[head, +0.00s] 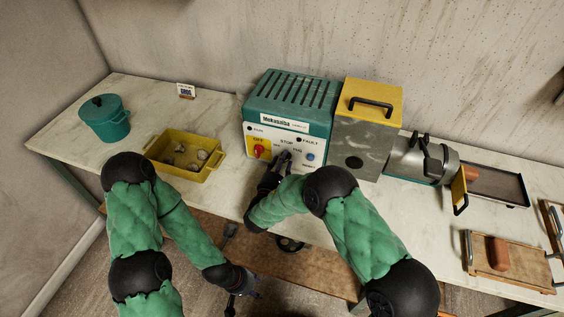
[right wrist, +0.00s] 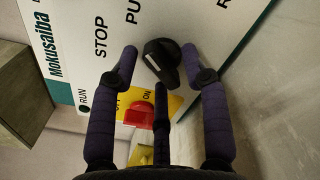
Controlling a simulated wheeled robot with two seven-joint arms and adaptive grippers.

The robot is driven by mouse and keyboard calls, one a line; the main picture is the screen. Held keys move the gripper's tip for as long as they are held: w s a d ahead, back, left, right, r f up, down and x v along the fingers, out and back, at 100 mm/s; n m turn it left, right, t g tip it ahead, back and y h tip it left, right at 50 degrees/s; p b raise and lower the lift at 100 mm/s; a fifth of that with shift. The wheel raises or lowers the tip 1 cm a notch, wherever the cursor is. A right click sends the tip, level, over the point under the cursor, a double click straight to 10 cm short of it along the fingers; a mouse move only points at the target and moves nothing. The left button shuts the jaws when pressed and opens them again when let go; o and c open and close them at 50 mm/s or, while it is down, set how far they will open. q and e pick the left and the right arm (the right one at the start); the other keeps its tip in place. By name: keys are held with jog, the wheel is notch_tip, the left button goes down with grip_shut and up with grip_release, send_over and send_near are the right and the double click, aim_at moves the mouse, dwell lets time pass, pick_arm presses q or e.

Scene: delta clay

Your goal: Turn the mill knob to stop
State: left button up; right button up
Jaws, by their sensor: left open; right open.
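The control box (head: 285,115) is teal with a white front, marked Mokusaiba, and stands against the wall. A black knob (right wrist: 165,58) sits on the white front near the STOP label (right wrist: 101,36). My right gripper (right wrist: 160,54) is open, with fingers on either side of the knob; whether they touch it I cannot tell. In the head view my right gripper (head: 270,172) covers most of the knob. My left gripper (head: 242,284) is open, low in front of the table and away from the box.
A red switch (right wrist: 138,114) on a yellow plate is close to the knob. A yellow tray (head: 208,172) and teal pot (head: 104,118) stand left. A grey-yellow box (head: 390,100), metal cylinder (head: 410,158) and wooden board (head: 530,270) with a brown block are right.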

grip_shut()
jog(key=shift+n, duration=0.3)
jog(key=n+b, duration=0.1)
jog(key=n, duration=0.1)
jog(key=shift+f+n, duration=0.1)
jog(key=shift+n, duration=0.3)
jog(key=shift+n+b, duration=0.3)
jog(key=shift+n, duration=1.9)
jog(key=shift+f, duration=0.1)
